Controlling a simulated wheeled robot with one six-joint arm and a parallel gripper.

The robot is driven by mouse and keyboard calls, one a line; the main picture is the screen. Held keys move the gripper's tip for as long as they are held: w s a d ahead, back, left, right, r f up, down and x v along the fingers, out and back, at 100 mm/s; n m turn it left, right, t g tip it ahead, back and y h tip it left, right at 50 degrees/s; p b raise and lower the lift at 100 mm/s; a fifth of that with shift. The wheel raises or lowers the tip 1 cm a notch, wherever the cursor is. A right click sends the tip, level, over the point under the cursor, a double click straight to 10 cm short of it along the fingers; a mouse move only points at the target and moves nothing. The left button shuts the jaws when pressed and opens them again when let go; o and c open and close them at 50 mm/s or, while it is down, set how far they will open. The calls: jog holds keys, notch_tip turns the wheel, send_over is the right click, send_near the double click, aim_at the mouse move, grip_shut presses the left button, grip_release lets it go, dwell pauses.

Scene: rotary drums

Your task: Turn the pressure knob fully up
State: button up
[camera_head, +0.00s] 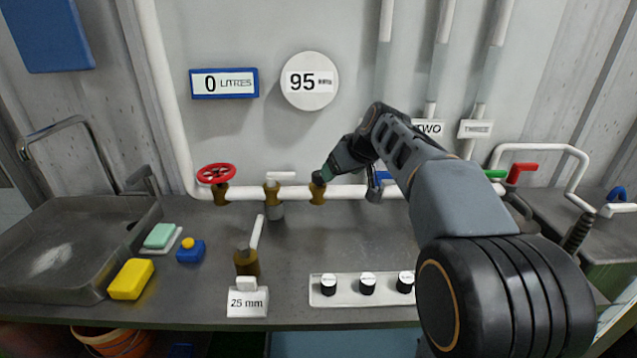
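My gripper (327,173) is at the end of my arm, at a brass fitting (318,194) on the white pipe. It covers the top of this fitting, where a dark piece shows between the fingers and the brass. I cannot tell whether this piece is the pressure knob, or whether my fingers are shut on it. A round white gauge (309,82) on the wall above reads 95; its unit is too small to read. A blue-framed display (224,83) to its left reads 0 litres.
A red wheel valve (217,173) and a white-levered valve (279,176) stand left of my gripper. A brass valve (246,262) labelled 25 mm and a strip of black knobs (348,299) are in front. A sink (70,245) is at left.

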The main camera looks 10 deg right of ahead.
jog(key=n, duration=0.1)
send_near(319, 174)
jog(key=s+d+r, duration=0.1)
jog(key=s+d, duration=0.1)
jog(key=s, duration=0.1)
jog(key=t+b, duration=0.1)
jog(key=shift+y, duration=0.3)
jog(key=x, duration=0.6)
jog(key=p+x, duration=0.1)
jog(key=x, duration=0.6)
jog(key=shift+w+a+r, duration=0.1)
jog(key=shift+w+a, duration=0.15)
jog(key=shift+w, duration=0.15)
jog(key=shift+c, duration=0.2)
jog(key=c, duration=0.8)
jog(key=shift+a, duration=0.1)
jog(key=shift+c, duration=0.3)
